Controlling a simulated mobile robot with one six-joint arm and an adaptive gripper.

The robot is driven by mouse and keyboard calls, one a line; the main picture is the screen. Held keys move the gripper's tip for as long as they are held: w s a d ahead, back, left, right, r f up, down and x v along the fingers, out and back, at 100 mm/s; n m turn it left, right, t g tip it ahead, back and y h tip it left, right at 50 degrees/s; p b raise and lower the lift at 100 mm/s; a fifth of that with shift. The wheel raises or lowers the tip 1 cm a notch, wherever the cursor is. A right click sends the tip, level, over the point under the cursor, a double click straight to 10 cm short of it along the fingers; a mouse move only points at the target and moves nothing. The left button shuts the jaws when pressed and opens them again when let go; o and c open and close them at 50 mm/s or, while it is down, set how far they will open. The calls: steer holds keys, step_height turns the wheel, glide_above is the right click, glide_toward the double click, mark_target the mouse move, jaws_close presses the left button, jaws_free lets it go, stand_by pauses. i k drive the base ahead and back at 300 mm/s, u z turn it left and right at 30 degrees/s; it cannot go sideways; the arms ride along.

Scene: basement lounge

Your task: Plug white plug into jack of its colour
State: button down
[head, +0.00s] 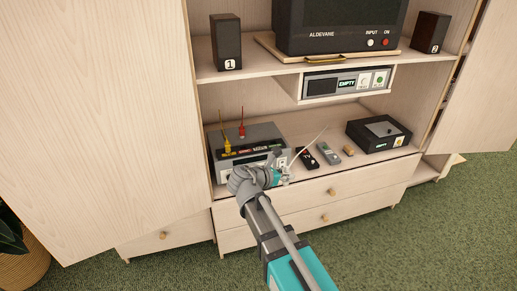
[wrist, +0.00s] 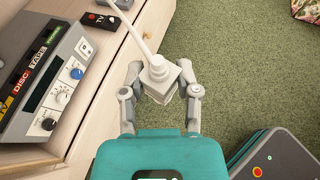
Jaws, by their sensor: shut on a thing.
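My gripper (wrist: 161,84) is shut on the white plug (wrist: 158,70), a pale block between the fingers in the wrist view. Its white cable (wrist: 132,32) runs off toward the upper left. In the head view my gripper (head: 284,174) is in front of the lower shelf, just right of the grey switch box (head: 262,132). A yellow plug (head: 227,146) and a red plug (head: 242,131) stand upright on top of that box. In the wrist view the box (wrist: 62,88) is at the left, apart from the plug, with knobs and labels. I cannot make out a white jack.
A black remote (head: 306,157), a grey remote (head: 328,153) and a small tan piece (head: 348,150) lie on the shelf. A black box (head: 378,134) stands at right. The open cabinet door (head: 95,120) is at left. Green carpet (head: 440,230) is clear in front.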

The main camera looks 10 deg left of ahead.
mark_target(258, 148)
steer(key=u, duration=0.05)
steer(key=i, duration=1)
steer(key=z, duration=0.05)
